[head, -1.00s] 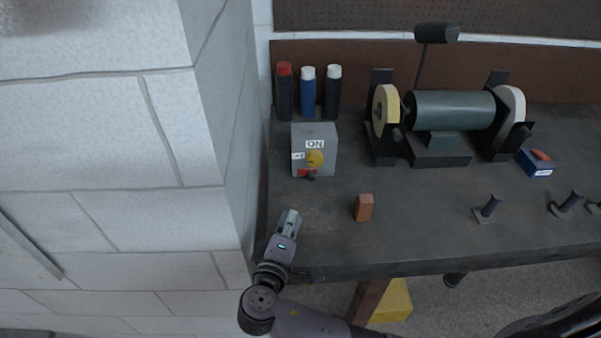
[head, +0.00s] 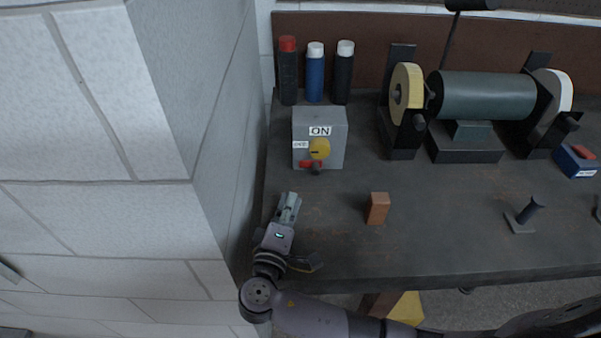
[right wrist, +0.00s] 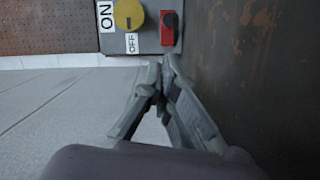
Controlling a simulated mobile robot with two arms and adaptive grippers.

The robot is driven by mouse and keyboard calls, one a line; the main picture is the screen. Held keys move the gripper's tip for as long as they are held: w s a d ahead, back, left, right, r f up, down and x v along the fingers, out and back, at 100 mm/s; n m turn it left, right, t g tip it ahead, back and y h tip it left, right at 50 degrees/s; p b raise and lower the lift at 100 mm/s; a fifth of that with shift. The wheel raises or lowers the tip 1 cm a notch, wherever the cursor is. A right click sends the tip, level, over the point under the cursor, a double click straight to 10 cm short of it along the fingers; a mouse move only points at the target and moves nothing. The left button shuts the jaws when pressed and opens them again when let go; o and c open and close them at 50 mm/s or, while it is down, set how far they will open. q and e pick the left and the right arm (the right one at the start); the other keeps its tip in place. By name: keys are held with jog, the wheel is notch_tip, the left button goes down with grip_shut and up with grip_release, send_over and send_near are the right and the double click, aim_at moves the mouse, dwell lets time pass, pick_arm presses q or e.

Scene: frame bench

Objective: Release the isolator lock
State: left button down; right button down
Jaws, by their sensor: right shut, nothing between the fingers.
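The isolator is a grey box (head: 333,151) on the left of the bench. It has ON and OFF labels, a yellow knob (head: 319,149) and a red lock piece (head: 306,164) with a dark round part below the knob. In the right wrist view the yellow knob (right wrist: 128,14) and the red lock (right wrist: 168,28) show at the top. My right gripper (head: 290,197) is shut and empty, in front of the box and apart from it. Its fingertips also show in the right wrist view (right wrist: 163,66), below the red lock. My left gripper is not in view.
A brown block (head: 377,208) stands to the right of my right gripper. A bench grinder (head: 480,95) and several cans, including a blue one (head: 315,75), stand behind. A white block wall (head: 205,130) is close on the left.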

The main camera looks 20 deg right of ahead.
jog(key=shift+r, duration=0.1)
jog(key=shift+w+d, duration=0.2)
jog(key=shift+w, duration=0.1)
jog(key=p+x, duration=0.2)
jog(key=x, duration=0.6)
jog(key=shift+w, duration=0.1)
jog(key=shift+w+d+p, duration=0.25)
jog(key=shift+w+p, duration=0.1)
jog(key=shift+w, duration=0.1)
jog(key=d, duration=0.2)
jog(key=s+d, duration=0.1)
jog(key=d, duration=0.2)
jog(key=shift+s+d, duration=0.3)
jog(key=shift+a, duration=0.1)
